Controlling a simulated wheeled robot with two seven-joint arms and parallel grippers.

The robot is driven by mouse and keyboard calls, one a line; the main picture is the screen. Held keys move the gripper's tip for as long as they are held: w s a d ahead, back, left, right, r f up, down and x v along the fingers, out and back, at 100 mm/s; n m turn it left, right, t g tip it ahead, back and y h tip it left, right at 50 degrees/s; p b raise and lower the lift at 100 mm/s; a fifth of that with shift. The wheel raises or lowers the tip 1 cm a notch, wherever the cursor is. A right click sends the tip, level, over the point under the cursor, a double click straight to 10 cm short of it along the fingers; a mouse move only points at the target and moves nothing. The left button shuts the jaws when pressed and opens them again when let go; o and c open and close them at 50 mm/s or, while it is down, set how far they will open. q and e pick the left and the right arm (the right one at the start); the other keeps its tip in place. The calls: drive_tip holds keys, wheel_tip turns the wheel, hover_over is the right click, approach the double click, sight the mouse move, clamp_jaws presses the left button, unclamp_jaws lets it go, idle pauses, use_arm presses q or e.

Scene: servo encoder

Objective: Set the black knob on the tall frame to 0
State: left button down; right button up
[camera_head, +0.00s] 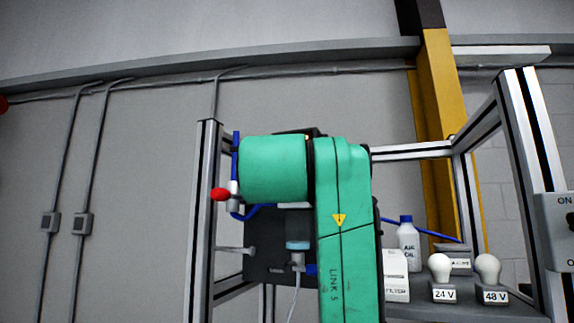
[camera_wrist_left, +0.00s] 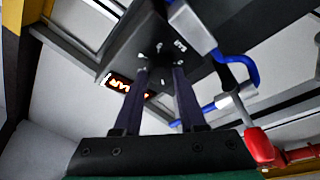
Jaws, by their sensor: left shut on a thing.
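The tall frame (camera_head: 206,220) of metal profiles carries a black panel (camera_head: 265,262) on its left side. My green arm link covers much of this panel in the head view, and my left gripper is hidden there. In the left wrist view the two dark fingers of my left gripper (camera_wrist_left: 160,72) reach to the face of the black panel (camera_wrist_left: 150,35). White marks lie around the fingertips. The gripper is shut on the black knob, which barely shows between the fingertips against the dark panel. I cannot read its setting. My right gripper is not in view.
A red valve handle (camera_head: 220,194) and blue hose (camera_head: 235,165) sit beside the panel; the handle (camera_wrist_left: 260,147) is close right of the gripper. A lit display (camera_wrist_left: 128,87) is left of the fingers. A bottle (camera_head: 407,245) and lamps (camera_head: 440,268) stand right.

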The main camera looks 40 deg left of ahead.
use_arm(q)
drive_tip(key=shift+r+n+g+h, duration=0.2)
drive_tip(key=shift+n+g+h, duration=0.4)
drive_tip(key=shift+n, duration=1.7)
drive_tip(key=shift+r+n+g+h, duration=0.15)
drive_tip(key=shift+n+g+h, duration=0.45)
drive_tip(key=shift+n, duration=1.7)
drive_tip(key=shift+r+n+g+h, duration=0.2)
drive_tip(key=shift+n+g+h, duration=0.35)
drive_tip(key=shift+n, duration=1.75)
drive_tip(key=shift+p, duration=0.3)
drive_tip(key=c, duration=0.7)
unclamp_jaws()
drive_tip(key=shift+o, duration=1.1)
drive_tip(key=shift+w+f, duration=0.1)
drive_tip(key=shift+w, duration=0.1)
